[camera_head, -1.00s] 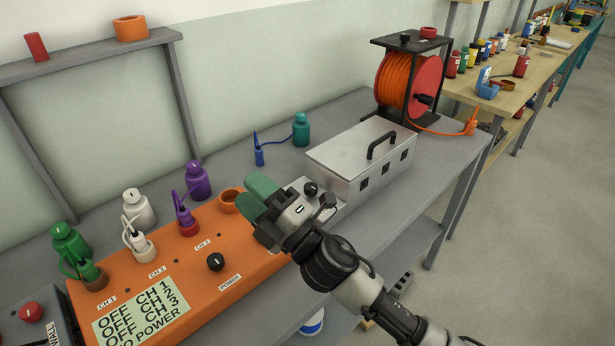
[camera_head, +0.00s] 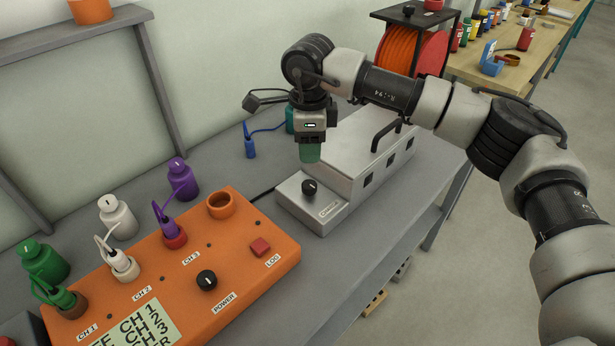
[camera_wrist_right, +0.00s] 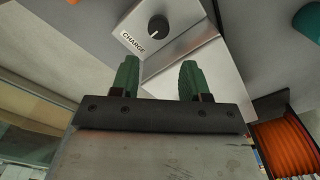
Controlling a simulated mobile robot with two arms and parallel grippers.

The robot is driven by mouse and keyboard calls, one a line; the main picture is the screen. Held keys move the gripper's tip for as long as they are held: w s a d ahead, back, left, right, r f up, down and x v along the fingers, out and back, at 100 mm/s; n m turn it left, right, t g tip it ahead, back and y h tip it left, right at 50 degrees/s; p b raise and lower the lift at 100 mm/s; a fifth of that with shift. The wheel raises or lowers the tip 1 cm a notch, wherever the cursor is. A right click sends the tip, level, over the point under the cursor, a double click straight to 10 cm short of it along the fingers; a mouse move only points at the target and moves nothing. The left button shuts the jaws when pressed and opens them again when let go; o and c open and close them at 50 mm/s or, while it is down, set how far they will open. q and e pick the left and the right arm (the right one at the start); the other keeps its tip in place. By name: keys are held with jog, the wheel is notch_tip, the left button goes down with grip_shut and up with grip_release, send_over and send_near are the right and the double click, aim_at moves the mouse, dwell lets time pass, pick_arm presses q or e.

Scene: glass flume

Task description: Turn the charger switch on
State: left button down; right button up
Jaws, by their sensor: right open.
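The charger switch is a black round knob (camera_head: 309,187) on a low light-grey box (camera_head: 325,211) at the front left of the metal charger case (camera_head: 352,150). In the right wrist view the knob (camera_wrist_right: 158,25) shows a white pointer mark, beside a label reading CHARGE. My right gripper (camera_head: 309,155) hangs pointing down just above and behind the knob, apart from it in the head view. Its green fingers (camera_wrist_right: 157,80) are spread with nothing between them in the wrist view. My left gripper is not in view.
An orange panel (camera_head: 236,277) with a POWER knob (camera_head: 207,280) and a red LOG button (camera_head: 260,246) lies left of the charger. White, purple and green bottles stand behind it. An orange cable reel (camera_head: 400,55) is at the back right.

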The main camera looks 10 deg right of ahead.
aim_at(309, 184)
notch_tip(309, 184, down, 10)
jog(key=shift+f+p, duration=0.1)
jog(key=shift+p, duration=0.5)
jog(key=shift+c, duration=0.4)
jog(key=shift+a, duration=0.1)
jog(key=c, duration=0.6)
